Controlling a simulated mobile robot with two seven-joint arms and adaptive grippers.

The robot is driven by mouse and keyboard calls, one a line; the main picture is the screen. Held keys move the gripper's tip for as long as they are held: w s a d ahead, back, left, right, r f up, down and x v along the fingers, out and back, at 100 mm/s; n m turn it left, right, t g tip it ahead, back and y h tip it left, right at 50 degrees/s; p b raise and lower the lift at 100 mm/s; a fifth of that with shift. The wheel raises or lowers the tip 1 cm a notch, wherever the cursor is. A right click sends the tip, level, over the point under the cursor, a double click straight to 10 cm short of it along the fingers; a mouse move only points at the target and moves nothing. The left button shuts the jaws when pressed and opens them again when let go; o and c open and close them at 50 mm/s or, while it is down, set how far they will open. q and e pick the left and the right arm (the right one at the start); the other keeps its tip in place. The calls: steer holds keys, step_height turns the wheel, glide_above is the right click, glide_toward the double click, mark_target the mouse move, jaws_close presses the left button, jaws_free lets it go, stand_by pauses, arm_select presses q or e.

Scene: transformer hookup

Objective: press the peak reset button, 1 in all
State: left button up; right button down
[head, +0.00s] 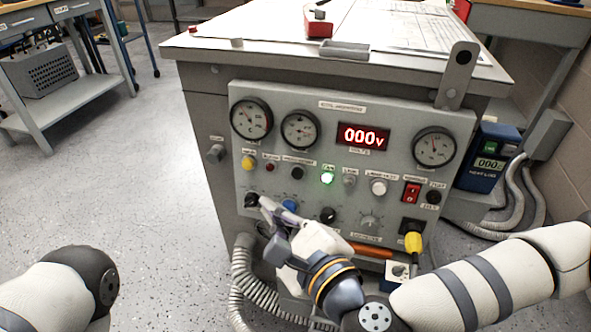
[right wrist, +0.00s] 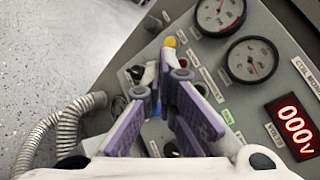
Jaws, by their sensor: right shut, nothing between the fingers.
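The grey control panel (head: 290,95) carries a lit green button (head: 327,179), a white button (head: 378,187), a yellow lamp (head: 248,162), a small red one (head: 269,168) and black knobs. I cannot read which label says peak reset. My right gripper (head: 264,203) is shut and empty, in front of the panel's lower left, near a black knob (head: 251,199) and a blue button (head: 290,205). In the right wrist view my right gripper's fingers (right wrist: 167,62) point at the panel and hide part of the controls. I cannot tell whether the tips touch. My left gripper is out of view.
Three gauges and a red display (head: 363,137) reading 000 sit above the buttons. A red rocker switch (head: 411,192) and a yellow plug (head: 413,242) are at the right. Grey hoses (head: 243,280) hang at the lower left. A blue meter (head: 489,157) stands right of the cabinet.

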mark_target(297, 173)
steer(key=shift+s, duration=0.1)
steer(key=shift+w+d+f+b, duration=0.25)
steer(key=shift+w+d+b, duration=0.3)
steer(key=shift+w, duration=0.85)
steer(key=shift+w+d+f+b, duration=0.3)
steer(key=shift+w+b, duration=0.4)
steer(key=shift+w, duration=0.65)
steer(key=shift+w+d+f+b, duration=0.15)
steer(key=shift+w+d+b, duration=0.4)
steer(key=shift+w, duration=0.85)
steer(key=shift+w+d, duration=0.1)
steer(key=shift+w, duration=0.25)
